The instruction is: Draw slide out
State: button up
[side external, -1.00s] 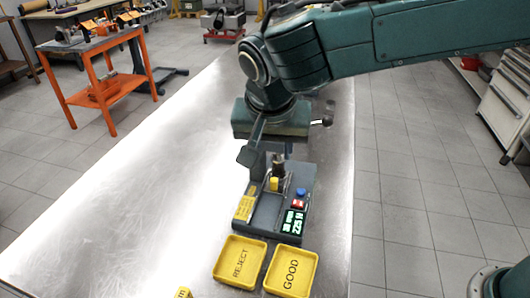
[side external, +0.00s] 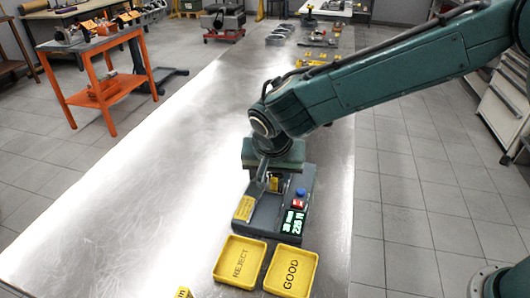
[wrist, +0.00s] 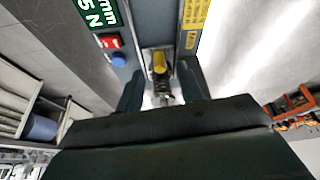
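A dark grey test fixture (side external: 268,222) stands on the metal bench, with a slide channel along its middle. A yellow part (side external: 274,184) sits at the channel's far end; in the wrist view it shows as a yellow knob (wrist: 159,62) with a coil spring (wrist: 163,90) below it. My gripper (side external: 268,182) is low over that far end. In the wrist view my gripper (wrist: 160,88) has its fingers apart, one on each side of the spring, with gaps visible. The slide itself is partly hidden by my gripper and cannot be clearly told from the channel.
Yellow REJECT (side external: 239,262) and GOOD (side external: 291,272) trays lie in front of the fixture. The fixture carries a red button (side external: 298,205), a blue button (side external: 300,192), a lit green display (side external: 292,222) and a yellow label (side external: 244,208). The bench left of it is clear.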

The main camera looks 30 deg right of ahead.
aim_at(274, 180)
jog(key=shift+x, duration=1.5)
jog(key=shift+c, duration=0.3)
grip_shut()
